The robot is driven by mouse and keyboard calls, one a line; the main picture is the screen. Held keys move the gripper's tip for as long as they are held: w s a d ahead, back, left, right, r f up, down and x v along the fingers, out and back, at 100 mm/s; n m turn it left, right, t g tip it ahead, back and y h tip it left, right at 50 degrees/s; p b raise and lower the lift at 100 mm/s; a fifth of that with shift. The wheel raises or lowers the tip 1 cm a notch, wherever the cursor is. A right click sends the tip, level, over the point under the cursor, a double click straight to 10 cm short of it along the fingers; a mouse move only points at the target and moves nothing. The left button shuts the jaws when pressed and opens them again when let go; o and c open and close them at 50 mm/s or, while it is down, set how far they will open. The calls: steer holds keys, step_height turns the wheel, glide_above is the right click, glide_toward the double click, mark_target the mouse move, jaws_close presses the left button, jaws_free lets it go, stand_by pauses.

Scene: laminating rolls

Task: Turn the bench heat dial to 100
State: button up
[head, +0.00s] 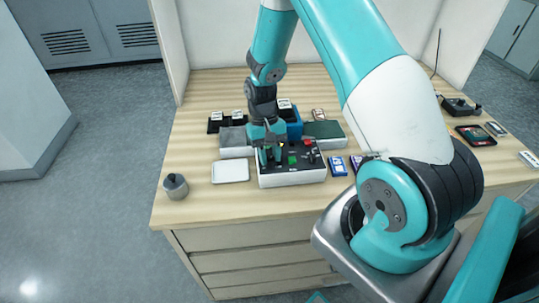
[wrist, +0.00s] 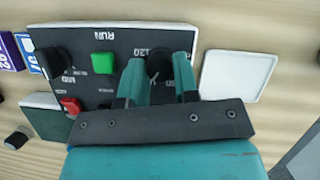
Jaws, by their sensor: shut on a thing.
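The bench control panel (head: 291,179) is a white box with a dark top near the front of the bench. In the wrist view the panel (wrist: 120,42) shows printed numbers, "120" among them, beside the black heat dial (wrist: 158,62). My gripper (wrist: 159,72) is shut on this dial, with one teal finger on each side. In the head view my gripper (head: 268,153) comes down onto the panel's left part, and the arm hides the dial. The dial's pointer and exact setting cannot be read.
The panel also carries a green button (wrist: 104,63), a red button (wrist: 70,105) and another black knob (wrist: 53,62). A white tray (head: 231,171) lies left of the panel, a grey pot (head: 175,187) farther left. Blue packs (head: 338,167) lie right. The bench front is clear.

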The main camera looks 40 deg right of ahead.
steer(key=shift+w+n, duration=0.1)
steer(key=shift+n, duration=0.2)
stand_by(0.4)
steer(key=o, duration=0.9)
steer(key=b+v, duration=0.3)
steer(key=v, duration=1.4)
steer(key=shift+a+r+b, duration=0.2)
steer(key=shift+b, duration=0.1)
